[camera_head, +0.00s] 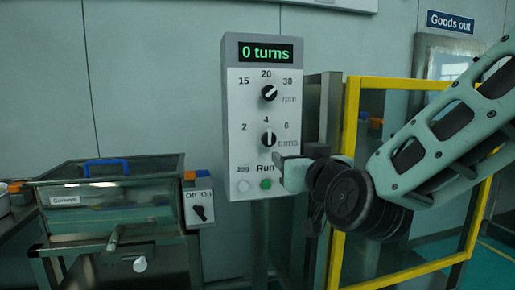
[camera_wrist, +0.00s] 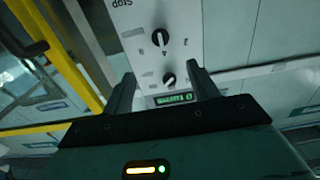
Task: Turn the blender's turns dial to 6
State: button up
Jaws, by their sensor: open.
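The grey control panel (camera_head: 234,120) shows "0 turns" on its display (camera_head: 264,52). The turns dial (camera_head: 268,139) is a black knob with a white pointer that points up at 4; the 6 is at its upper right. My gripper (camera_head: 282,172) is open beside the lower right of the panel, below the turns dial. In the wrist view the panel appears upside down, with the turns dial (camera_wrist: 161,37) beyond the open fingers. The rpm dial (camera_wrist: 168,79) appears between the fingers there. I see no contact with either dial.
The rpm dial (camera_head: 269,93) sits above the turns dial. The Jog button (camera_head: 243,186) and green Run button (camera_head: 265,184) are below, close to my gripper. A yellow frame (camera_head: 351,120) stands to the right.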

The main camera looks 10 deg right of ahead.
jog(key=w+p, duration=0.1)
jog(key=p, duration=1)
send_near(269, 140)
jog(key=w+p, duration=0.2)
jog(key=w, duration=0.7)
jog(key=shift+d, duration=0.1)
jog(key=shift+c, duration=0.3)
jog(key=c, duration=0.9)
